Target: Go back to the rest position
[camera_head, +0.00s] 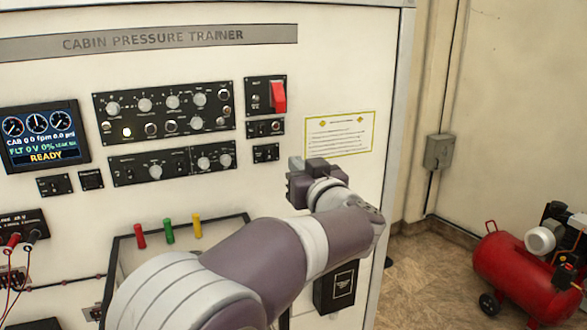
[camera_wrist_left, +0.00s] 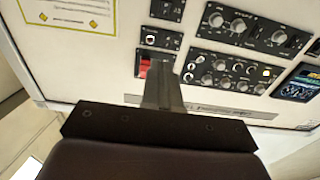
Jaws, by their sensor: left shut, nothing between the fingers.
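My left arm comes in from the lower left of the head view and reaches up toward the trainer panel (camera_head: 350,60). My left gripper (camera_head: 308,172) is in front of the panel, below the red switch cover (camera_head: 279,97) and left of the yellow-edged notice (camera_head: 340,133). In the left wrist view, the gripper (camera_wrist_left: 163,75) is shut and empty, its fingers together. The panel appears upside down there, with the red cover (camera_wrist_left: 142,66) partly behind the fingers. Whether the fingertips touch the panel cannot be told. My right gripper is not in view.
A display (camera_head: 40,136) reading READY and several knob panels (camera_head: 165,112) are on the trainer. Red, green and yellow handles (camera_head: 169,231) stand behind my arm. A red compressor tank (camera_head: 515,275) is on the floor at right. Open floor (camera_head: 420,275) lies between.

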